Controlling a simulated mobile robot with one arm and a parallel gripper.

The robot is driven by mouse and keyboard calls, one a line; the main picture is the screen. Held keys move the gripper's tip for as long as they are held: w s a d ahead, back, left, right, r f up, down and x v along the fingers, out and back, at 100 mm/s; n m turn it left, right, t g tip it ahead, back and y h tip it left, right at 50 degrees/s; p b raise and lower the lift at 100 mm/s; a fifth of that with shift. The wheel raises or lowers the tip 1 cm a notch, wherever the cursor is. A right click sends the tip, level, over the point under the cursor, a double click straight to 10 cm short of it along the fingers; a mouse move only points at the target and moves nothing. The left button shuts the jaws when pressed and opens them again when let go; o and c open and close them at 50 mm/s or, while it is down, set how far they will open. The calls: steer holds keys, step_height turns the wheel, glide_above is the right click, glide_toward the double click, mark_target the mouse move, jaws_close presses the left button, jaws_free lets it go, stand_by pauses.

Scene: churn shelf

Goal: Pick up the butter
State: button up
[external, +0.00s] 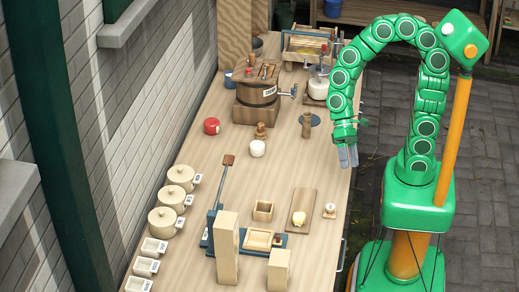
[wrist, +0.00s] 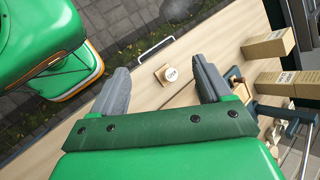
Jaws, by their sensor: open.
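A pale yellow lump that looks like the butter (external: 299,218) sits on a flat wooden board (external: 301,197) towards the near right of the bench in the external view. I cannot make it out in the wrist view, where my gripper's body covers much of the bench. My gripper (external: 348,155) is open and empty, above the bench's right edge, farther back than the butter and well apart from it. In the wrist view its two grey fingers (wrist: 161,66) are spread wide.
A small labelled piece (external: 330,210) stands right of the board; it shows between my fingers in the wrist view (wrist: 168,74). The churn (external: 257,95) is at the back.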

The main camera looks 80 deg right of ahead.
steer(key=w+a+f+m+t+y, duration=0.1)
steer(key=w+a+f+m+y, duration=0.3)
steer(key=w+a+m, duration=0.35)
steer(key=m+t+y, duration=0.2)
steer(key=m+t, duration=0.1)
steer(key=m, duration=0.4)
glide_toward(299, 215)
steer(key=x, duration=0.4)
steer(key=shift+w+a+f, duration=0.15)
steer(key=shift+w+f, duration=0.05)
steer(key=shift+w, duration=0.2)
steer(key=shift+x, duration=1.25)
steer(key=shift+s+a+f, duration=0.2)
steer(key=shift+a+f, duration=0.05)
steer(key=shift+a, duration=0.5)
steer(key=shift+s+a+f, duration=0.2)
steer(key=shift+a, duration=0.55)
steer(key=shift+x, duration=1.05)
steer(key=c, duration=1.1)
steer(key=shift+o, duration=0.2)
